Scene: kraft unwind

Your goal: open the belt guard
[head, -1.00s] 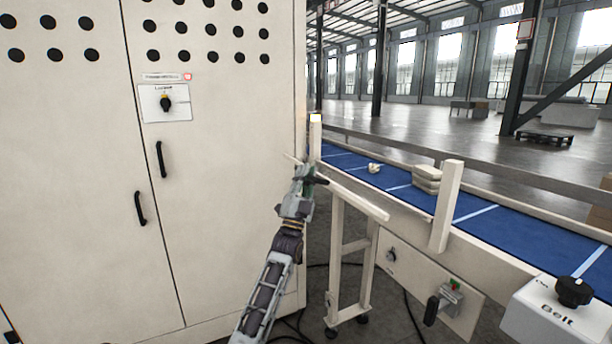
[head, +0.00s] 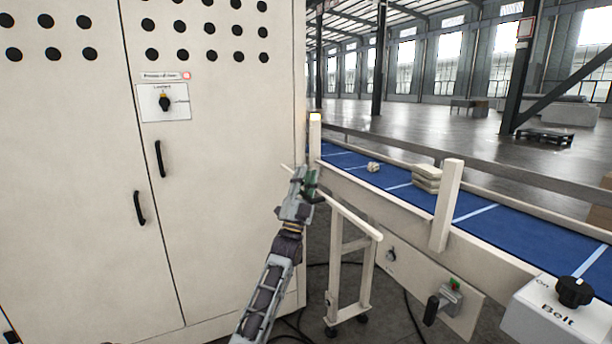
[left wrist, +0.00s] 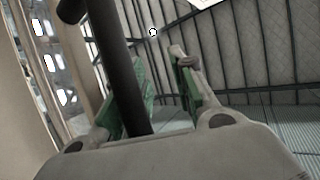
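A pale swing bar (head: 350,218), which looks like the belt guard, slopes down to the right beside the blue conveyor belt (head: 470,222). Its far end shows just past my left gripper (head: 310,184), which is at the bar's upper left part. In the left wrist view a dark round bar (left wrist: 122,70) passes between the green-padded fingers of my left gripper (left wrist: 158,80). It lies near the left pad, with a gap to the right pad, so the fingers look open around it. Whether this is the guard's handle I cannot tell. My right gripper is out of view.
A tall cream cabinet (head: 220,220) with black handles stands at left, close to my left arm. A cream post (head: 446,205) and stacked pale pieces (head: 426,178) are at the belt. The belt control box (head: 560,310) is at lower right. Cables lie on the floor.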

